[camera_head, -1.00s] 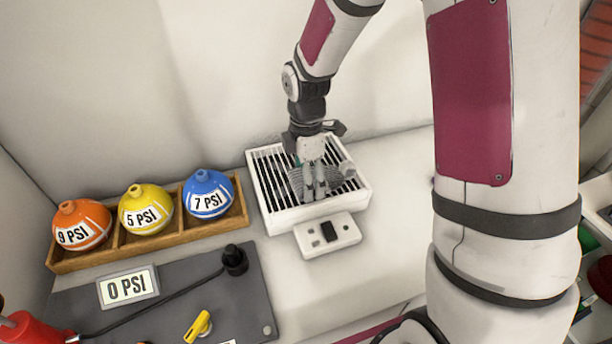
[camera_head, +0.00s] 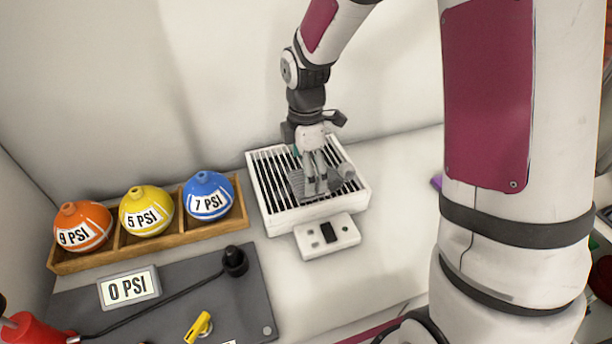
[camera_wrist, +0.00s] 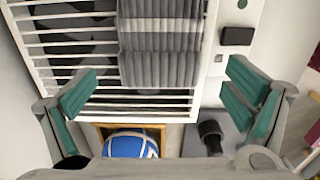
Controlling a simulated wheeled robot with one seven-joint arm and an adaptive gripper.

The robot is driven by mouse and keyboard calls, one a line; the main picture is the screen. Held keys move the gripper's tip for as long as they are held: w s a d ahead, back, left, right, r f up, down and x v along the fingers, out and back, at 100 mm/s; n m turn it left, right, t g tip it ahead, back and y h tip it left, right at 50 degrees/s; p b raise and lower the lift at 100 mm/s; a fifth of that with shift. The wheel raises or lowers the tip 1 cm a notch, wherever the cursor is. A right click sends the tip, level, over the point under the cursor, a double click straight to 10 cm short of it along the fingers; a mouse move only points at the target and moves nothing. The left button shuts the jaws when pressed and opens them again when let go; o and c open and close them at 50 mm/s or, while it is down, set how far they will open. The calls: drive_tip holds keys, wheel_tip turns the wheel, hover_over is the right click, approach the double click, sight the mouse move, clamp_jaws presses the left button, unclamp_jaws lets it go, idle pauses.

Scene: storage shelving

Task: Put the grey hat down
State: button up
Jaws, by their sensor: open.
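The grey hat (camera_wrist: 160,50) is a ribbed knit with lighter bands. In the wrist view it lies on the white slatted rack (camera_wrist: 50,86), its top cut off by the picture edge. In the head view the hat (camera_head: 298,185) shows on the rack (camera_head: 262,200), partly hidden behind my fingers. A round grey pompom (camera_head: 346,173) shows at its right. My gripper (camera_head: 315,188) is over the hat. In the wrist view my gripper (camera_wrist: 160,84) is open, with fingers wide apart and a gap on both sides of the hat.
A white control box (camera_head: 345,236) juts from the rack's front. A wooden tray (camera_head: 160,248) with orange, yellow and blue pressure balls stands left. A grey panel (camera_head: 200,280) with a "0 PSI" display is in front. The wall is close behind; white surface is clear to the right.

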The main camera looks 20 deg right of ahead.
wheel_tip(320, 180, up, 9)
drive_tip(key=p, duration=0.1)
drive_tip(key=s+d+r+m+t, duration=0.1)
drive_tip(key=s+r+m, duration=0.4)
drive_tip(key=s, duration=0.2)
drive_tip(key=s+d+r+m, duration=0.1)
drive_tip(key=s+r+m, duration=0.35)
drive_tip(key=s, duration=0.35)
drive_tip(key=s+m+t, duration=0.1)
drive_tip(key=s+m, duration=0.7)
drive_tip(key=s, duration=0.5)
drive_tip(key=shift+r+t, duration=0.2)
drive_tip(key=shift+t, duration=0.1)
drive_tip(key=shift+r+m, duration=0.1)
drive_tip(key=shift+m, duration=0.15)
wheel_tip(320, 180, up, 8)
drive_tip(key=t+p, duration=0.1)
drive_tip(key=p, duration=0.6)
drive_tip(key=shift+t, duration=0.3)
